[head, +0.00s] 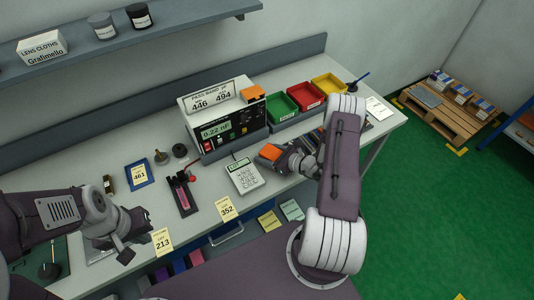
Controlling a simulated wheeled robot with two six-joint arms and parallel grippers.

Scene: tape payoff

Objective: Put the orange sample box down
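An orange sample box (271,153) sits between the dark fingers of my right gripper (269,157), over the bench just right of the calculator. The fingers hide part of its sides, and I cannot tell whether its underside touches the bench. A second orange box (253,94) rests on top of the meter (224,120) at the back. My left gripper (136,236) is at the front left of the bench, its fingers apart and nothing seen between them.

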